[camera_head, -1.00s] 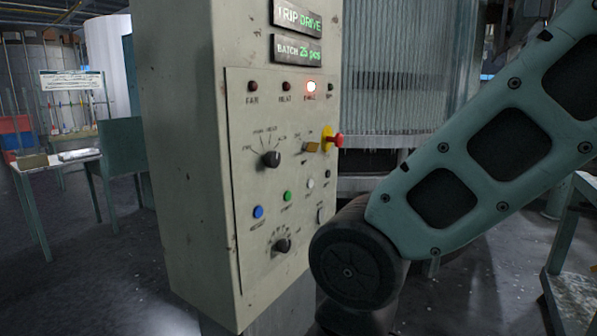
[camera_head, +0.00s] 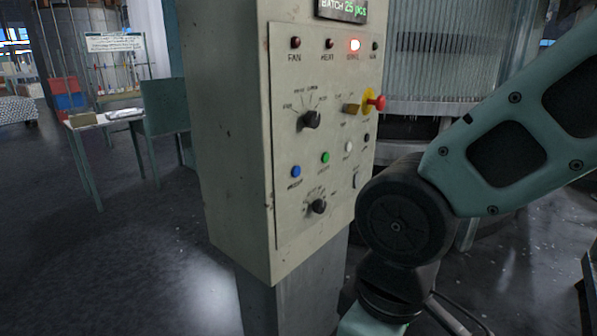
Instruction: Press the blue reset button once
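The blue reset button (camera_head: 296,172) is a small round knob at the lower left of the panel face on a beige control cabinet (camera_head: 225,150). A green button (camera_head: 325,158) sits to its right and a black rotary knob (camera_head: 318,206) below it. Nothing covers the blue button. My arm, with a dark joint and teal links, stands to the right of the panel and bends downward. My gripper is outside the view, so its state and its place relative to the button do not show.
A red and yellow emergency-stop knob (camera_head: 376,102) sticks out at the panel's right. Machinery stands behind the cabinet.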

